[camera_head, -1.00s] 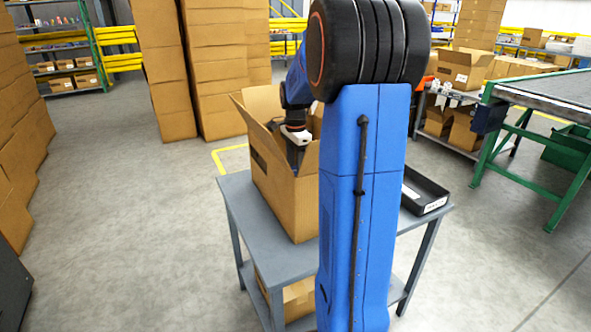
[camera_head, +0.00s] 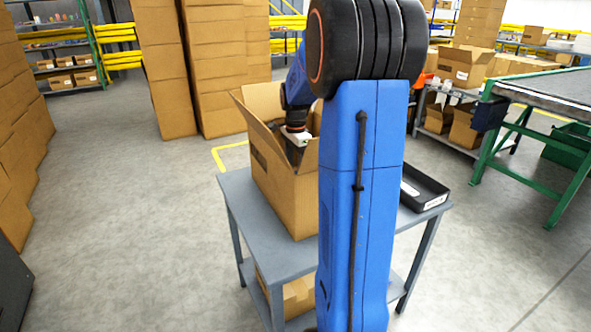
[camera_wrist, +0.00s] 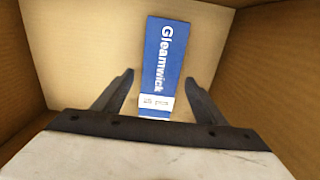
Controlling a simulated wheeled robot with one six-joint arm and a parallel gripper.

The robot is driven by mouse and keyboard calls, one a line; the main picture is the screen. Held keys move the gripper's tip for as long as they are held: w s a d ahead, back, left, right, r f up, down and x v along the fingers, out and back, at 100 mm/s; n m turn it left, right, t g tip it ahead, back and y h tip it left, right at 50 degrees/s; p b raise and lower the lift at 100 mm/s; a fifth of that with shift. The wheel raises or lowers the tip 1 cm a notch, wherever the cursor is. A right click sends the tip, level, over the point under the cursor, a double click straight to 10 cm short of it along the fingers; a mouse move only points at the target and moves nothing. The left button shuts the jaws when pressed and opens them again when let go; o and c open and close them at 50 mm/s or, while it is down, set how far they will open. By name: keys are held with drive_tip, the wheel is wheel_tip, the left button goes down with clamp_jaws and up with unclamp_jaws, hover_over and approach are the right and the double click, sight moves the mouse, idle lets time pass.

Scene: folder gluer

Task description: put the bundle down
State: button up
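The bundle (camera_wrist: 163,58) is a blue and white flat pack marked "Gleamwick". In the wrist view it lies at the bottom of an open cardboard box (camera_head: 282,195). My gripper (camera_wrist: 159,80) points down inside this box, its fingers spread to either side of the bundle's near end. Gaps show between the fingers and the bundle, so the gripper looks open and not clamped on it. In the head view the gripper (camera_head: 296,150) is partly behind the box's raised flaps, and the bundle is hidden.
The box stands on a grey table (camera_head: 240,205) with its flaps up. A black tray (camera_head: 428,190) lies at the table's right side. My arm hides part of the tabletop. Stacked cartons (camera_head: 215,70) stand behind, and a green-framed conveyor (camera_head: 545,90) is at right.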

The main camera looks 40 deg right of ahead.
drive_tip(key=shift+r, duration=0.1)
wheel_tip(320, 180, up, 13)
idle(0.7)
drive_tip(key=shift+a+r, duration=0.1)
idle(0.4)
